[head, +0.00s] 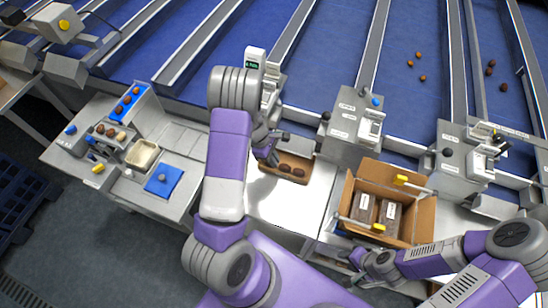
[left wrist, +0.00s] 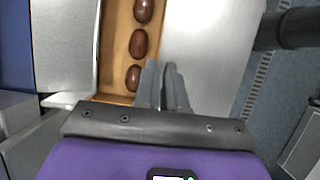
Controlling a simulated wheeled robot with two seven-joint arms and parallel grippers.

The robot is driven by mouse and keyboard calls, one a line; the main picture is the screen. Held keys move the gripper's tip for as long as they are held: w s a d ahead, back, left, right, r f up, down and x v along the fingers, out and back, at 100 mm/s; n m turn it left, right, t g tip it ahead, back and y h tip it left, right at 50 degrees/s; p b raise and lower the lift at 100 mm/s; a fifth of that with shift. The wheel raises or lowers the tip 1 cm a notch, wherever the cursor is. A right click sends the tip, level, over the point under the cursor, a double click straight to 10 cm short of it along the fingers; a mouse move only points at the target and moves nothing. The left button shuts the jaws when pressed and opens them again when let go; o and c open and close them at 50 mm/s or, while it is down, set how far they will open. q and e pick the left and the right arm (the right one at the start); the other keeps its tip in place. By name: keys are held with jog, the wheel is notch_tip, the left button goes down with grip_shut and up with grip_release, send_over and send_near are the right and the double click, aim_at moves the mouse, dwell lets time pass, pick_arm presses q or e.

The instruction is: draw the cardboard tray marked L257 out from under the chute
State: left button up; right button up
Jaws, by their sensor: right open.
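The small brown cardboard tray (head: 304,160) lies on the bright metal table, its far side close to the grey chute (head: 270,90). Several dark dates lie in it. It also shows in the left wrist view (left wrist: 115,45); no L257 mark is readable. My right gripper (head: 360,268) is open and empty near the large carton.
A large open carton (head: 427,220) with labelled packs stands on the right. A bench (head: 185,155) with a blue bin and small containers is on the left. Grey chute units (head: 350,130) line the blue belts. Bare metal table (head: 290,205) lies in front of the tray.

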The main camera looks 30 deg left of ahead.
aim_at(281, 173)
pick_arm(q)
jog(key=x, duration=0.7)
jog(key=shift+d+f, duration=0.1)
jog(key=shift+f, duration=0.15)
pick_arm(e)
jog(key=shift+w+f, duration=0.1)
jog(key=shift+f, duration=0.05)
pick_arm(q)
grip_shut()
